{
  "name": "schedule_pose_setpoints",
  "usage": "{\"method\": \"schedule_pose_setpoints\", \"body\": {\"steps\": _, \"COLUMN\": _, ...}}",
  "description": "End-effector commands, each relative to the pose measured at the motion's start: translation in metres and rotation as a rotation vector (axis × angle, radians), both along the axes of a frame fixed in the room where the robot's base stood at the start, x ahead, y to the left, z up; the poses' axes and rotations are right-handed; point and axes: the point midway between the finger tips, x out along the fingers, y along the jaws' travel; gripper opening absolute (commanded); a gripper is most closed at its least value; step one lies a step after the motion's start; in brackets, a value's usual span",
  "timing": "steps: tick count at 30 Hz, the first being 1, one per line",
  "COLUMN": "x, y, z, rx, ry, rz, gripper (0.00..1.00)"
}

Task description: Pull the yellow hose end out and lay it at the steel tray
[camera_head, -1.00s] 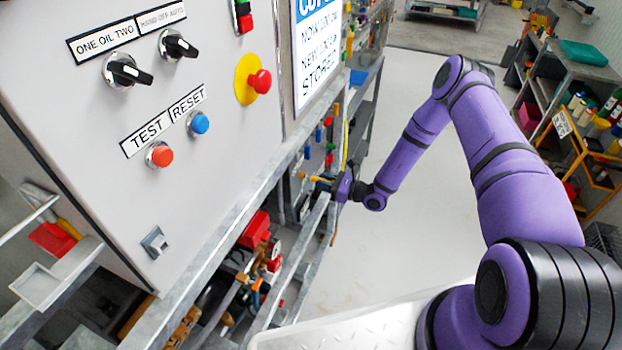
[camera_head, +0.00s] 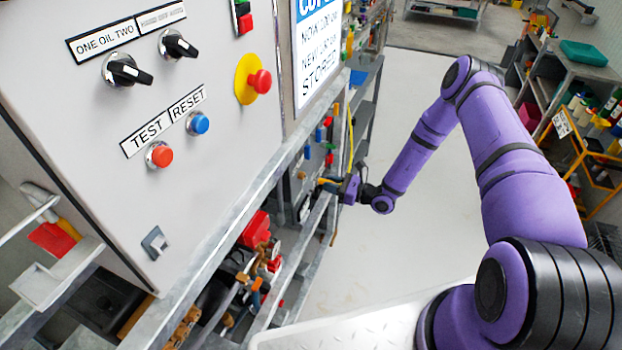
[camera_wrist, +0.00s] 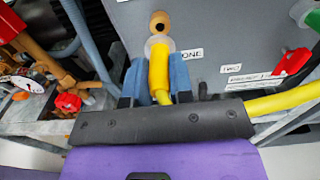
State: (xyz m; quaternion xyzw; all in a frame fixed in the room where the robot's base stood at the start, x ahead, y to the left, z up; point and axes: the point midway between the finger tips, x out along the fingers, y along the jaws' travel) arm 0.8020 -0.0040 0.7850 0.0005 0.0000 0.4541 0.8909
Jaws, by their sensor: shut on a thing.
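My gripper (camera_wrist: 158,90) is shut on the yellow hose end (camera_wrist: 159,70), with blue finger pads on both sides of it. A whitish collar sits at the hose end's tip. Just beyond it is a round brass port (camera_wrist: 159,18) with a dark hole showing, above the label ONE; the hose tip looks out of it, close in front. The yellow hose runs behind my gripper and out to the right (camera_wrist: 285,101). In the head view my gripper (camera_head: 338,186) is beside the lower panel, and the hose (camera_head: 350,135) rises behind it. I cannot clearly pick out the steel tray.
A grey rail frame (camera_head: 290,265) runs below the control cabinet (camera_head: 120,220). Red valves and brass fittings (camera_head: 260,255) crowd the space under it. A green fitting (camera_wrist: 306,13) and red handle (camera_wrist: 291,61) are to the right in the wrist view. Open floor (camera_head: 430,240) lies right of the frame.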

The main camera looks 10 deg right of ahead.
Motion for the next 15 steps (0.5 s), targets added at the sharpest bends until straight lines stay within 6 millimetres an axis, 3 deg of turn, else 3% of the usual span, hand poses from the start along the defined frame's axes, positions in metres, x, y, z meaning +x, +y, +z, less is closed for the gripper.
{"method": "schedule_pose_setpoints", "body": {"steps": 15, "x": -0.0076, "y": -0.0113, "z": 0.0, "rx": 0.0, "ry": 0.0, "rz": -0.001, "gripper": 0.0}}
